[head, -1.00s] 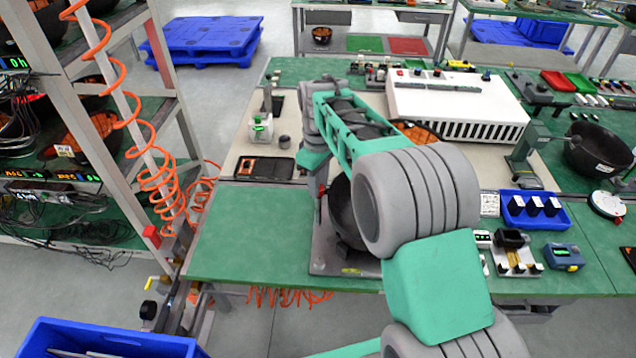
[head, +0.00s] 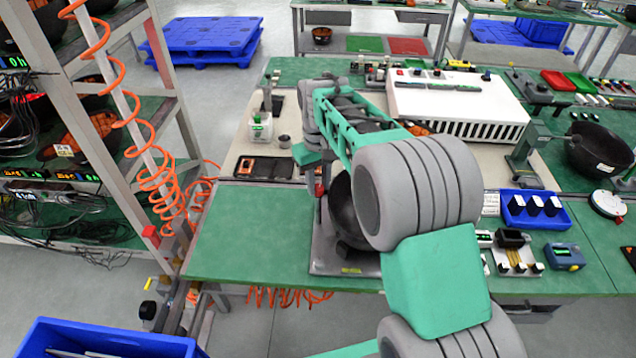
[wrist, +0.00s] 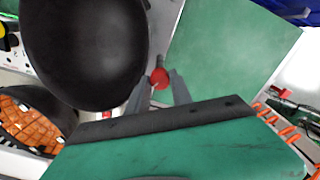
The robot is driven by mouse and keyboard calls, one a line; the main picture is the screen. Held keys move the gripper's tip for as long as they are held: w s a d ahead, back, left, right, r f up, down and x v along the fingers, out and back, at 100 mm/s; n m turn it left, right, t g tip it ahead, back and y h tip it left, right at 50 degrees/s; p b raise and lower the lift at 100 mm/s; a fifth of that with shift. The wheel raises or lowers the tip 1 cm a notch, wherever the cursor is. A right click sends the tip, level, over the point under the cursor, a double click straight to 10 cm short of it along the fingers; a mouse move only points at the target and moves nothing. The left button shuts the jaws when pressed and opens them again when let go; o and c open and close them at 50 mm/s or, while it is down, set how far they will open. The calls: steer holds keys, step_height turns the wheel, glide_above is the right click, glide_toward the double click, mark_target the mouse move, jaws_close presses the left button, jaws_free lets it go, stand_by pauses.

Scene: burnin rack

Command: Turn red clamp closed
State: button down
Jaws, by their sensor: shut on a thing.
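The red clamp's round knob (wrist: 159,78) shows in the wrist view between the two grey fingers of my gripper (wrist: 160,84), which is shut on it. The knob is beside a large black bowl-shaped part (wrist: 85,50). In the head view a small red bit of the clamp (head: 319,188) shows at the left of the black bowl (head: 345,215), below my gripper's green body. My arm hides much of the bowl, and the fingertips are hard to make out there.
The bowl stands on a grey plate (head: 325,262) at the front of the green bench (head: 235,235). A white vented box (head: 455,100) and a black tray (head: 264,168) are behind. Bare bench lies to the left. A rack with an orange coiled hose (head: 150,180) stands further left.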

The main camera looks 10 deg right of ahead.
mark_target(318, 186)
steer(key=m, duration=0.5)
steer(key=shift+m, duration=0.3)
steer(key=m, duration=0.5)
steer(key=shift+m, duration=0.3)
steer(key=c, duration=1.1)
jaws_free()
steer(key=shift+c, duration=0.2)
steer(key=shift+r, duration=0.15)
step_height(318, 186, up, 8)
steer(key=shift+f+b, duration=0.2)
steer(key=shift+b, duration=0.45)
